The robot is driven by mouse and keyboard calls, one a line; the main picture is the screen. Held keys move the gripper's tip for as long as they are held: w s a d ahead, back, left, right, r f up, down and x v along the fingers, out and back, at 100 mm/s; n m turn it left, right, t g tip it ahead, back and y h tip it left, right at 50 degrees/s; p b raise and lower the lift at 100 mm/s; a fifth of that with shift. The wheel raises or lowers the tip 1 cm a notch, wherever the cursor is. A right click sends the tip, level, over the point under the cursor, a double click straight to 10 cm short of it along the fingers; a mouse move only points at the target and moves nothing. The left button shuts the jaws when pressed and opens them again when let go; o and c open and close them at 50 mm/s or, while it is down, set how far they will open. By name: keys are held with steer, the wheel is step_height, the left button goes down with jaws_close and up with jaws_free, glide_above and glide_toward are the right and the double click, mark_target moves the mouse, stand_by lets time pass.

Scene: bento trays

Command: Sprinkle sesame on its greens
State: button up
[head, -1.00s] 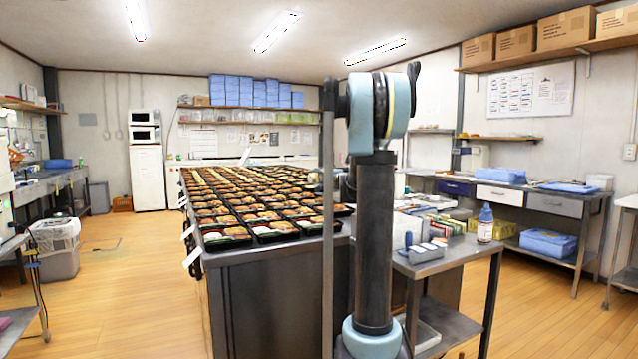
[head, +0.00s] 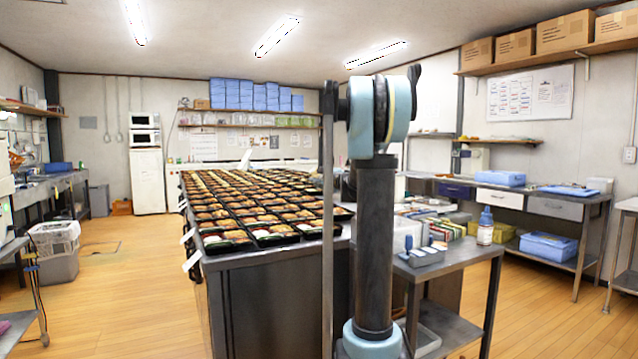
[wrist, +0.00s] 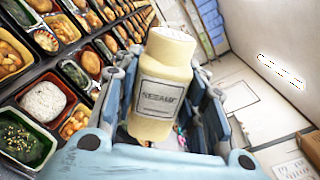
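My gripper (wrist: 166,98) is shut on a cream sesame bottle (wrist: 155,105) with a "SESAME" label, in the wrist view. The bottle's pale top points up and slightly right in the picture. A green compartment (wrist: 22,140) of dark chopped greens with pale specks lies at the lower left, apart from the bottle. White rice (wrist: 45,101) lies in the compartment beside it. In the head view my gripper and the bottle cannot be made out; my arm hides part of the scene.
Many black bento trays (head: 225,246) cover the long steel counter (head: 270,265) in close rows. A side table (head: 465,263) at right holds a grey holder (head: 422,257) and a white bottle (head: 486,232) with a blue cap.

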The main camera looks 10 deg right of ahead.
steer(key=m, duration=0.5)
steer(key=shift+r, duration=0.4)
steer(key=m, duration=0.4)
steer(key=shift+r, duration=0.3)
steer(key=shift+f, duration=0.1)
